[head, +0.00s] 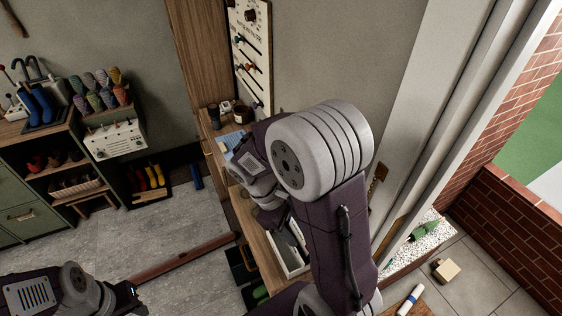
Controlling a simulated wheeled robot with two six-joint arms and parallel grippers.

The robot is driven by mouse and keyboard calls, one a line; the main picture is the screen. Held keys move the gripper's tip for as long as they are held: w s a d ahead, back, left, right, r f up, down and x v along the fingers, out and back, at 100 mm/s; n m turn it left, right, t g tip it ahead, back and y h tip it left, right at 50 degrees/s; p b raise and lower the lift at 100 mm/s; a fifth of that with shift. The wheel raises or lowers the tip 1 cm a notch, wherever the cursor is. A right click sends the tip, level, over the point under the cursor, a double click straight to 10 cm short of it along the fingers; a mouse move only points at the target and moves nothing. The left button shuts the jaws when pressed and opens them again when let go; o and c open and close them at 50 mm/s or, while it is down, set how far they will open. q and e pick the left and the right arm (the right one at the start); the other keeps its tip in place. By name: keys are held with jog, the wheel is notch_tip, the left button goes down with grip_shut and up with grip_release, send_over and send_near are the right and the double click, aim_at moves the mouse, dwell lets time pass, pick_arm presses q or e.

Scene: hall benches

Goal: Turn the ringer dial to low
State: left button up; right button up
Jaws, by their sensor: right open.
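A pale wall panel (258,52) at the top centre carries round dark knobs, one of them a dial (251,15), and several sliders with coloured handles. The labels are too small to read, so I cannot tell which control is the ringer dial or where it points. My right gripper (270,212) is open, below the panel and apart from it, over the wooden bench; my own wrist and forearm partly hide it. My left arm shows at the lower left, but its fingers are not visible.
The narrow wooden bench (253,237) holds a dark cup (214,115) and a blue item (231,141). A white box with small knobs (115,139) stands by the shelves at left, with boots and shoes. A white door frame bounds the right. Grey floor at left is mostly clear.

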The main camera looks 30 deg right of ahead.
jog(key=w+d+r+n+g+h+p, duration=0.2)
jog(key=w+d+r+n+h+p, duration=0.1)
jog(key=w+d+r+n+h, duration=0.35)
jog(key=w+a+f+n+t+h+p, duration=0.2)
jog(key=w+a+n+t+h+p, duration=0.15)
jog(key=w+a+n+h, duration=0.35)
pick_arm(q)
notch_tip(320, 180, up, 13)
jog(key=p, duration=0.5)
jog(key=shift+s+f+p, duration=0.15)
jog(key=shift+s+p, duration=0.05)
jog(key=shift+p, duration=0.1)
pick_arm(e)
jog(key=d+m, duration=0.1)
jog(key=d, duration=1)
jog(key=shift+r+h, duration=0.15)
jog(key=shift+h, duration=0.2)
pick_arm(q)
jog(key=shift+d, duration=0.1)
pick_arm(e)
jog(key=shift+c, duration=0.3)
grip_shut()
